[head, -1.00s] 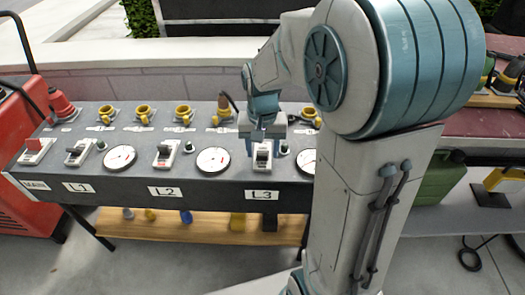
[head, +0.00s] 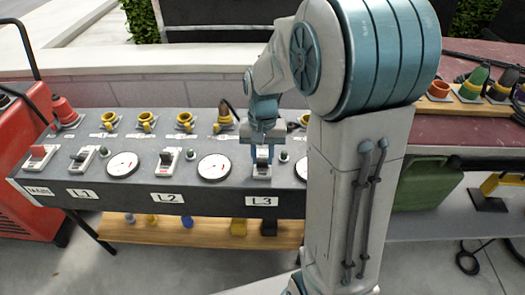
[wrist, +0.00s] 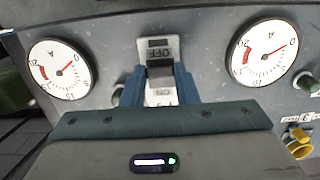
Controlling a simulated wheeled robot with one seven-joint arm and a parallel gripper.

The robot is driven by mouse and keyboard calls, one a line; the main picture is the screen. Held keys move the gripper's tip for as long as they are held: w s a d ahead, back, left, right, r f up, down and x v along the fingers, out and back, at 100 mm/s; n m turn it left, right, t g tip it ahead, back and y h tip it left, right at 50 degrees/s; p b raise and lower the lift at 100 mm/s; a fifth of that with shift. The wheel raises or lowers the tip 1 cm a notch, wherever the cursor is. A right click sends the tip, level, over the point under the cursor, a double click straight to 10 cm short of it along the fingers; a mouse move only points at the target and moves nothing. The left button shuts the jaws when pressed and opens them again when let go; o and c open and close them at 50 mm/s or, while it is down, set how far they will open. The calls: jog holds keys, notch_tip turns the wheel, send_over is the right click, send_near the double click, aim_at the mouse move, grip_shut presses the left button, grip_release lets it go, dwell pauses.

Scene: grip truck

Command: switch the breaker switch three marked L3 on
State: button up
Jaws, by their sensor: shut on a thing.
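The grey breaker panel (head: 230,188) carries a row of switches with labels on its front edge. The L3 switch (head: 261,171) stands above the L3 label (head: 262,201), right of a round gauge (head: 214,167). My gripper (head: 263,148) is down at this switch and partly covers it. In the wrist view, my gripper's blue fingers (wrist: 159,90) stand on both sides of the dark switch lever (wrist: 160,68) and are shut on it. An upside-down OFF mark (wrist: 160,53) shows beyond the lever and an ON mark (wrist: 162,93) shows between the fingers.
The L2 switch (head: 168,160), L1 switch (head: 83,158) and red main switch (head: 39,157) stand to the left. Yellow sockets (head: 184,121) line the back. My arm hides the panel's right end. A green can (head: 424,184) stands at the right.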

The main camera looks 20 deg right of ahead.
aim_at(263, 154)
jog(key=g+p, duration=0.1)
jog(key=p, duration=0.1)
jog(key=w+r+g+p, duration=0.1)
jog(key=p, duration=0.1)
jog(key=shift+d+y, duration=0.2)
jog(key=shift+y, duration=0.1)
jog(key=g+p, duration=0.1)
jog(key=p, duration=0.1)
jog(key=w+g+p, duration=0.1)
jog(key=p, duration=0.1)
jog(key=shift+d+f+y, duration=0.15)
jog(key=shift+d+y, duration=0.05)
jog(key=shift+y, duration=0.2)
jog(key=shift+w+d+f+g+y+p, duration=0.1)
jog(key=shift+w+f+g+y+p, duration=0.15)
jog(key=shift+g+p, duration=0.5)
jog(key=shift+w+d+f+g+y+p, duration=0.1)
jog(key=shift+w+f+g+y+p, duration=0.2)
jog(key=shift+g+p, duration=0.4)
jog(key=shift+w+d+f+g+y+p, duration=0.1)
jog(key=shift+w+g+p, duration=0.25)
jog(key=shift+g+p, duration=0.4)
jog(key=o, duration=1)
jog(key=shift+w, duration=0.1)
